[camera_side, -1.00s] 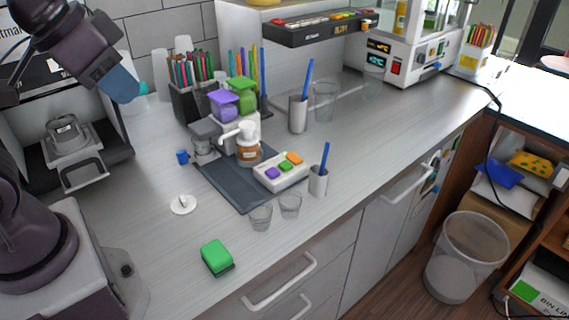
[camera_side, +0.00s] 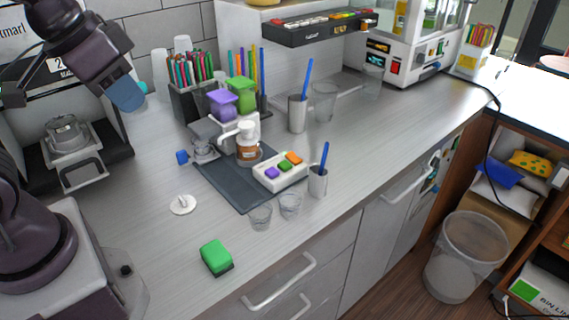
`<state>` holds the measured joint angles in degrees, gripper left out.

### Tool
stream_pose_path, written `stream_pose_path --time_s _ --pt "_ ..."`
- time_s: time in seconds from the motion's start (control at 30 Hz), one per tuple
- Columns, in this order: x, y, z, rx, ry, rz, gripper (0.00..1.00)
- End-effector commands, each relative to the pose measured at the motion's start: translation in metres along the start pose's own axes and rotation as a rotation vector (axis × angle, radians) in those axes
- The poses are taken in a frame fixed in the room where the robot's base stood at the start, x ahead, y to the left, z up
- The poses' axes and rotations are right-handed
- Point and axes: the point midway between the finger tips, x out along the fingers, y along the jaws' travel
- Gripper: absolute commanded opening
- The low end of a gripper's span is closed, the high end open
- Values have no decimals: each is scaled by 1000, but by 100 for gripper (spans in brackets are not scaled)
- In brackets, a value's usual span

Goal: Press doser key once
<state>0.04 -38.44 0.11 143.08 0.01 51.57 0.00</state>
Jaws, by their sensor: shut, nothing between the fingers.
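A small white key pad with purple, green and orange keys (camera_side: 281,171) lies on the front right part of a dark mat (camera_side: 228,182). Behind it stands a doser unit with a purple hopper (camera_side: 222,104) and a green hopper (camera_side: 242,93). I cannot tell which key is the doser key. My gripper (camera_side: 129,97) is at the upper left, high above the counter, with its bluish tip pointing down and right. It is shut and empty, well apart from the key pad and the doser.
A grey cup with a blue straw (camera_side: 318,183) stands right of the pad. A green sponge (camera_side: 216,255) and white disc (camera_side: 183,205) lie on the open counter.

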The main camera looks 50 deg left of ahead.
Motion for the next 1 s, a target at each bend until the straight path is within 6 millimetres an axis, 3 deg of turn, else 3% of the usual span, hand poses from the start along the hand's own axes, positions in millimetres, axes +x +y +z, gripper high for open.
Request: stream_pose_path --time_s 0.17,0.47,0.77,1.0 --pt "32 -2 -10 -5 -135 0 0" --pt "102 -10 -56 68 -189 -8 0" --pt "197 -22 -102 227 -124 -30 0" --pt "278 -34 -140 430 23 -78 0"
